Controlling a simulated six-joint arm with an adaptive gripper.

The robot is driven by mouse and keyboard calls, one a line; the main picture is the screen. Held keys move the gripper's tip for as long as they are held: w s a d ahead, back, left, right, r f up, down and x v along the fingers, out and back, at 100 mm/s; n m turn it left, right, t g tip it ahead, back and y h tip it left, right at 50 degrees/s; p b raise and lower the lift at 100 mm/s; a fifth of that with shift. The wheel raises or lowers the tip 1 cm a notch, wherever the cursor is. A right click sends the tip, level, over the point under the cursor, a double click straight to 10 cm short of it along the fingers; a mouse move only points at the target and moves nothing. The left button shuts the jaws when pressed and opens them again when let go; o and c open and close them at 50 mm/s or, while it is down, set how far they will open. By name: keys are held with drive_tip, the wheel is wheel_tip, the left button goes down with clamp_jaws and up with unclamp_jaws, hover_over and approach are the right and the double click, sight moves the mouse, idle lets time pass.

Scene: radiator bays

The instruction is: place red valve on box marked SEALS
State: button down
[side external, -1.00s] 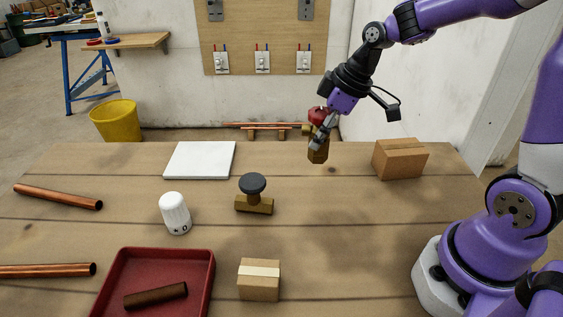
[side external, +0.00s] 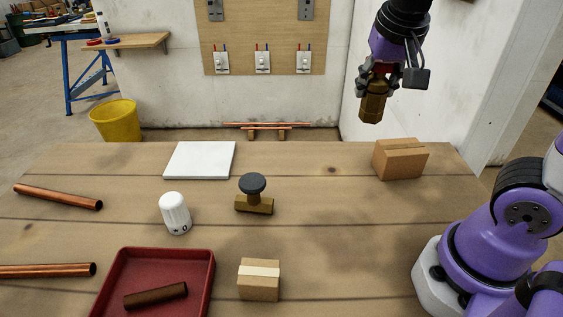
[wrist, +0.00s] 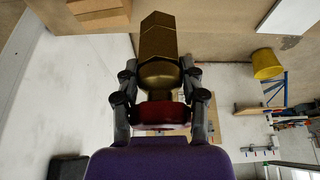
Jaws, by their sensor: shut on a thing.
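The red valve (side external: 373,106) has a brass body and a red handle. My gripper (side external: 376,80) is shut on it and holds it high above the back right of the table. In the wrist view, my gripper (wrist: 159,75) has its fingers on both sides of the valve (wrist: 158,38), at the red handle (wrist: 160,113); the brass end points away. A plain-looking cardboard box (side external: 400,160) stands at the back right, below the valve and apart from it. A smaller box (side external: 259,286) with a pale tape strip stands at the front. I can read no SEALS marking on either.
A black-handled brass valve (side external: 254,203) stands mid-table. A white thermostat head (side external: 175,213) is left of it. A red tray (side external: 208,275) holds a dark pipe. Copper pipes (side external: 58,197) lie at the left, a white slab (side external: 200,160) at the back. The table's middle right is clear.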

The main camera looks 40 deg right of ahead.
drive_tip(key=shift+s+d+r+m+g, duration=0.2)
drive_tip(key=shift+s+m, duration=0.1)
drive_tip(key=shift+m, duration=0.15)
drive_tip(key=shift+s+d+r+m+g, duration=0.1)
drive_tip(key=shift+s+r+m, duration=0.15)
drive_tip(key=shift+m, duration=0.2)
drive_tip(key=shift+s+d+f+h, duration=0.1)
drive_tip(key=shift+s+d+h, duration=0.05)
drive_tip(key=shift+h, duration=0.15)
hover_over(404, 148)
wheel_tip(404, 148, down, 7)
drive_tip(key=shift+f, duration=1.9)
drive_tip(key=shift+f, duration=0.1)
drive_tip(key=shift+c, duration=2)
unclamp_jaws()
